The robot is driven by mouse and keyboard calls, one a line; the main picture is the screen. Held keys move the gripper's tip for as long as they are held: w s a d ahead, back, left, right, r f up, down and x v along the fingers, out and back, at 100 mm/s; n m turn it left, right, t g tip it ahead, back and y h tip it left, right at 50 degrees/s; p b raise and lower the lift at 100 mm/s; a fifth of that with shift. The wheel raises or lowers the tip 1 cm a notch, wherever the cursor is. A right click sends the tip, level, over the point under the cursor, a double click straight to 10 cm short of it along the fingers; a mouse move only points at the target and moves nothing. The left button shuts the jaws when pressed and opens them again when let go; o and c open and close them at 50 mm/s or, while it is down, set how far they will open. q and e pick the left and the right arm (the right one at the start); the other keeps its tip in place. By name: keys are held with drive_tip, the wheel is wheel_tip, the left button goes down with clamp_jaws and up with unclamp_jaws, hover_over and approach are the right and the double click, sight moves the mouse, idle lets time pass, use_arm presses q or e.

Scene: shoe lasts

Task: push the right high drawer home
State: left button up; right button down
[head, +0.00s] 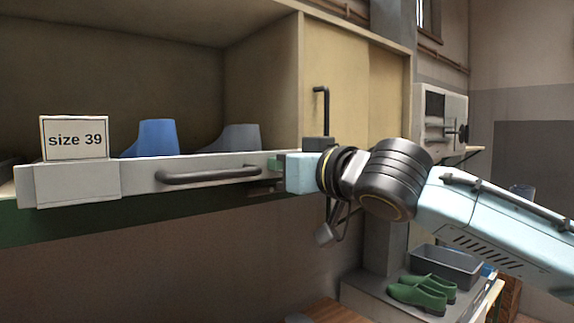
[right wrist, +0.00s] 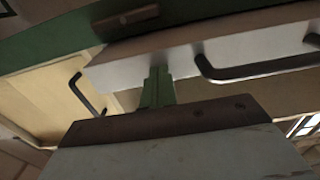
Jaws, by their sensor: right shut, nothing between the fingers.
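The pale grey drawer (head: 135,180) juts out from the cabinet, its dark bar handle (head: 208,175) on the front. A blue shoe last (head: 152,139) and a grey one (head: 233,138) show above its front. My right gripper (head: 274,164) is at the right end of the drawer front, to the right of the handle, with its green fingers shut and empty. In the right wrist view the fingers (right wrist: 157,88) reach up against or very near the drawer front (right wrist: 215,50), with the handle (right wrist: 255,70) beside them. Contact cannot be told for sure. My left gripper is out of view.
A "size 39" card (head: 75,138) stands at the left of the drawer. A cabinet door (head: 342,85) with an upright dark handle is behind my right wrist. Below right, green clogs (head: 422,292) and a grey bin (head: 445,266) sit on a low surface.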

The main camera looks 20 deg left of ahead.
drive_tip(key=shift+x, duration=2.3)
drive_tip(key=shift+x, duration=2.25)
drive_tip(key=shift+s+d+f+b, duration=0.1)
drive_tip(key=shift+d+b, duration=0.15)
drive_tip(key=shift+b, duration=0.1)
drive_tip(key=b+v, duration=0.7)
drive_tip(key=v, duration=0.6)
drive_tip(key=shift+s+d+b, duration=0.2)
drive_tip(key=shift+s+b, duration=0.05)
drive_tip(key=shift+b, duration=0.1)
drive_tip(key=shift+w, duration=0.1)
